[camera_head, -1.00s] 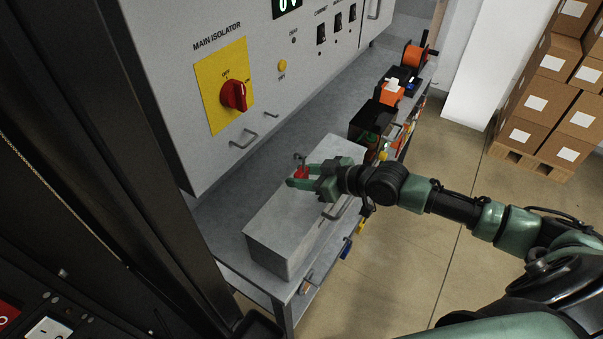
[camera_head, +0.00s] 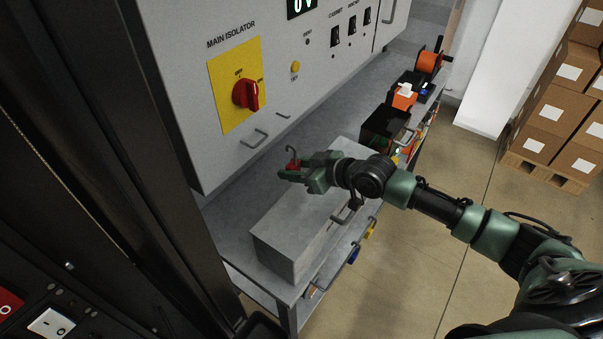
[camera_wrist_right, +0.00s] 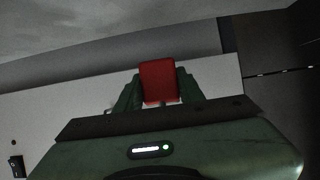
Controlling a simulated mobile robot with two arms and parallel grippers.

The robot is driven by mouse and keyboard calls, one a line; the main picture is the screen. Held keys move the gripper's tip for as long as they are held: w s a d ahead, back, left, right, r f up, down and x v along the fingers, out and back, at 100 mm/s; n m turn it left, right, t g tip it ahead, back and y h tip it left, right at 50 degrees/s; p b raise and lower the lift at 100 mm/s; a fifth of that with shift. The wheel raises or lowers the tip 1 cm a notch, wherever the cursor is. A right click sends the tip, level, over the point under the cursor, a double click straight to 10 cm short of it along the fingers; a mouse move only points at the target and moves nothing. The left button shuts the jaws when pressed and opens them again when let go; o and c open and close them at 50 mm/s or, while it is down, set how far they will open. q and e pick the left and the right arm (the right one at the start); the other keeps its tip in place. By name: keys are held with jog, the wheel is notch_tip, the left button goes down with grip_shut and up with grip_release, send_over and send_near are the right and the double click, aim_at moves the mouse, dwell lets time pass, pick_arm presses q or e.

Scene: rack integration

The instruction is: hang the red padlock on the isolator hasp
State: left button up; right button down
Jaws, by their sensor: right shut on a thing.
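My right gripper (camera_head: 297,172) is shut on the red padlock (camera_head: 293,165) and holds it above the grey box, with its hooked metal shackle pointing up. In the right wrist view the padlock's red body (camera_wrist_right: 160,82) sits between the two green fingers. The main isolator is a red rotary knob (camera_head: 247,93) on a yellow plate (camera_head: 226,83) on the grey cabinet front. A metal loop (camera_head: 254,138) sticks out below the plate, left of the padlock and apart from it; I cannot tell for sure that it is the hasp. My left gripper is not in view.
The grey box (camera_head: 280,240) stands on the grey bench (camera_head: 235,215) below the gripper. A black open bin (camera_head: 382,128) and an orange reel (camera_head: 428,62) are farther along the bench. A dark rack post (camera_head: 150,170) rises at left. Cartons (camera_head: 542,142) stand at far right.

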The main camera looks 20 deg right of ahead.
jog(key=shift+w+a+b, duration=0.6)
jog(key=shift+w+a, duration=0.35)
jog(key=shift+w, duration=0.5)
jog(key=shift+w+a+b, duration=0.6)
jog(key=shift+w+a, duration=0.35)
jog(key=shift+w, duration=0.45)
jog(key=shift+w+a+b, duration=0.6)
jog(key=shift+w+a, duration=0.35)
jog(key=shift+w, duration=0.5)
jog(key=shift+a+f+b, duration=0.1)
jog(key=shift+f+b, duration=0.35)
jog(key=shift+f, duration=0.15)
jog(key=shift+r, duration=0.1)
jog(key=shift+r, duration=0.15)
jog(key=shift+r+p, duration=0.45)
jog(key=shift+p, duration=0.15)
jog(key=shift+f, duration=0.15)
jog(key=shift+f+b, duration=0.85)
jog(key=shift+f, duration=0.25)
